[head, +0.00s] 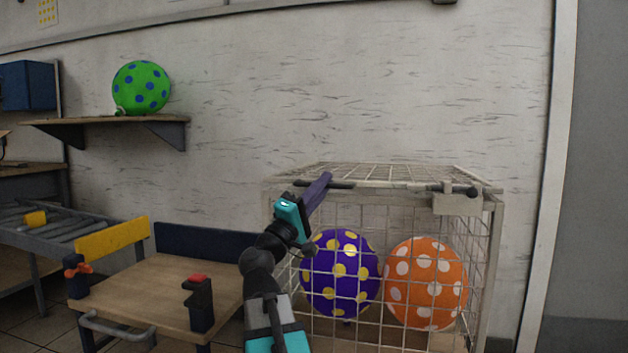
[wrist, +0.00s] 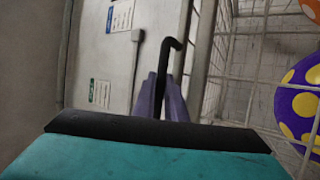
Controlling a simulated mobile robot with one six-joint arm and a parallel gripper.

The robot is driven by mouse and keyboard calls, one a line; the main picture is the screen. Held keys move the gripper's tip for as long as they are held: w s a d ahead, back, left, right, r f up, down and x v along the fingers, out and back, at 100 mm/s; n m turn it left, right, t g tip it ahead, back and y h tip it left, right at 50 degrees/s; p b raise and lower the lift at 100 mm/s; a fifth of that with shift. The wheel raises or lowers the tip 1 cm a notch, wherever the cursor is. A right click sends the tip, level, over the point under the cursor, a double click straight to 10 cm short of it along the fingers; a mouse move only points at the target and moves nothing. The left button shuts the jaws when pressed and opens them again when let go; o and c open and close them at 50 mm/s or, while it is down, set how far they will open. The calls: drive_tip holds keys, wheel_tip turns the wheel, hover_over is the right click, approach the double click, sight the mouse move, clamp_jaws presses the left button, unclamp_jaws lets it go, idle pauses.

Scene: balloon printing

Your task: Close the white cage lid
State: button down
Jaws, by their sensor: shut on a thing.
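The white wire cage (head: 492,262) stands at right, holding a purple balloon with yellow dots (head: 340,272) and an orange balloon with white dots (head: 425,283). Its white grid lid (head: 400,173) lies about level across the top; I cannot tell whether a small gap is left. A dark handle bar (head: 345,185) runs along the lid's front edge. My gripper (head: 322,182), with purple fingers, is at the left part of this edge. In the wrist view, my gripper (wrist: 163,85) is shut on the dark bar (wrist: 174,42), which passes between the fingers.
A wooden cart (head: 160,295) with a yellow board (head: 112,238) stands left of the cage. A green balloon with blue dots (head: 141,88) sits on a wall shelf (head: 105,121). A roller conveyor (head: 50,235) is at far left. The space above the cage is clear.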

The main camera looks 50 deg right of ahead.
drive_tip(key=shift+s+d+f+g+b, duration=0.15)
drive_tip(key=shift+s+f+g+b, duration=0.05)
drive_tip(key=shift+f, duration=0.4)
drive_tip(key=shift+s+d+f+g+b, duration=0.1)
drive_tip(key=shift+s+f+g+b, duration=0.1)
drive_tip(key=shift+f, duration=0.55)
drive_tip(key=shift+a+f, duration=0.15)
drive_tip(key=c, duration=1.8)
unclamp_jaws()
drive_tip(key=shift+c, duration=0.2)
drive_tip(key=shift+w, duration=0.1)
drive_tip(key=shift+w+a, duration=0.1)
drive_tip(key=shift+b+v, duration=0.8)
drive_tip(key=shift+v, duration=3.15)
